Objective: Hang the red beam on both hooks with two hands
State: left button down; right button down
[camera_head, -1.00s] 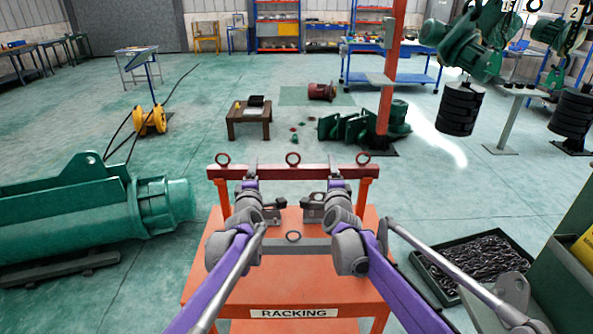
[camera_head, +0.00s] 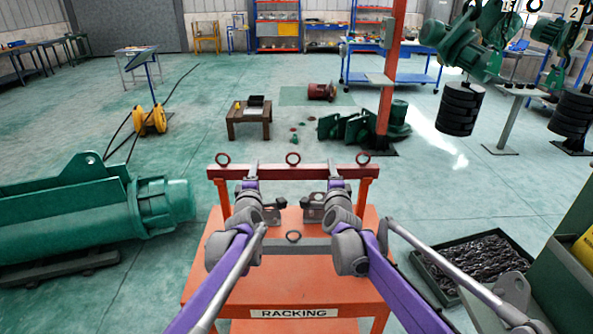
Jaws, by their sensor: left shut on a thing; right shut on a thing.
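The red beam (camera_head: 293,171) lies level across the back of the orange cart, its ends over the two orange uprights. Three dark rings (camera_head: 293,158) stand on its top. My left gripper (camera_head: 252,171) is shut on the beam left of the middle ring. My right gripper (camera_head: 337,171) is shut on it right of the middle ring. The fingertips are small and partly hidden by my wrists. Whether the beam touches the uprights I cannot tell. Dark hook shapes (camera_head: 534,5) show at the top right edge by the green hoists; they are partly cut off.
The orange racking cart (camera_head: 300,290) stands in front of me with a grey bar across it. A green motor (camera_head: 70,215) lies left. A chain tray (camera_head: 430,285) lies right. Black weight stacks (camera_head: 460,108) hang at the right. The floor beyond the cart is partly clear.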

pick_arm(q)
jog(key=shift+r, duration=0.15)
pick_arm(e)
jog(key=shift+r, duration=0.15)
